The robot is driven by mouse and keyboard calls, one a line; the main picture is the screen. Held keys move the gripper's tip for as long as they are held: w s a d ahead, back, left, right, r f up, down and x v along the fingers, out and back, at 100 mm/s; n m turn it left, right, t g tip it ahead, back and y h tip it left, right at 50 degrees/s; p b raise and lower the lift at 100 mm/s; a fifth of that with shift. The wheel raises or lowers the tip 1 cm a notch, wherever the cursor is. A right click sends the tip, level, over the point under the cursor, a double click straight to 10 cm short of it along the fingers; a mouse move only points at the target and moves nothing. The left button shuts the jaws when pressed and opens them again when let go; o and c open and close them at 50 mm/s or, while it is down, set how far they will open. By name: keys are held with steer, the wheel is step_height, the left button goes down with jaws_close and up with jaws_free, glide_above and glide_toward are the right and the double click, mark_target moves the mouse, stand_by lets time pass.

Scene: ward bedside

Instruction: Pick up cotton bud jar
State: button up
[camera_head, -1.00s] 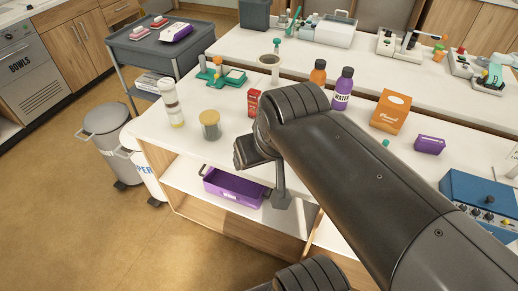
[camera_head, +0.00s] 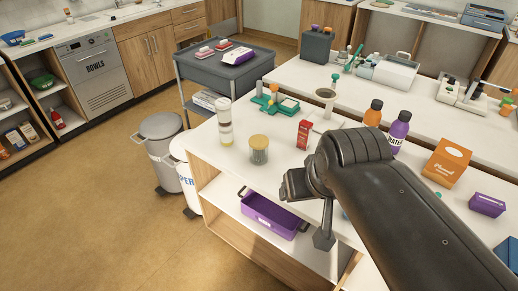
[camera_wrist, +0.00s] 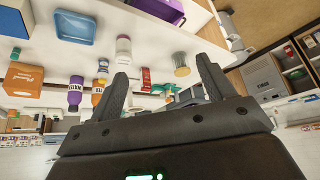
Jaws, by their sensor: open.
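A squat clear jar with a gold lid (camera_head: 259,150) stands upright near the front left of the white counter (camera_head: 225,168). A taller white-lidded container (camera_head: 225,122) stands just behind and left of it. No label tells me which is the cotton bud jar. The gold-lidded jar also shows in the wrist view (camera_wrist: 181,64), inverted, beyond my fingers. My gripper (camera_wrist: 162,66) is open and empty, its two fingers spread apart. It is apart from the jars. In the head view my arm hides part of the counter right of the jars.
A red box (camera_head: 303,134), an orange bottle (camera_head: 373,113) and a purple bottle (camera_head: 399,131) stand near the jars. A green rack (camera_head: 275,104) is behind. A purple tray (camera_head: 271,214) sits on the shelf below. Bins (camera_head: 161,150) stand at the counter's left end.

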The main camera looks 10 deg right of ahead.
steer(key=shift+o, duration=0.5)
steer(key=shift+o, duration=1.3)
steer(key=shift+w, duration=0.1)
steer(key=n+g, duration=0.1)
glide_above(258, 147)
steer(key=d, duration=0.1)
steer(key=f, duration=1.4)
steer(key=shift+d+f, duration=0.2)
steer(key=shift+f, duration=0.15)
steer(key=shift+a+x, duration=0.2)
steer(key=shift+x, duration=2.35)
steer(key=shift+a+x, duration=0.15)
steer(key=shift+x, duration=2.4)
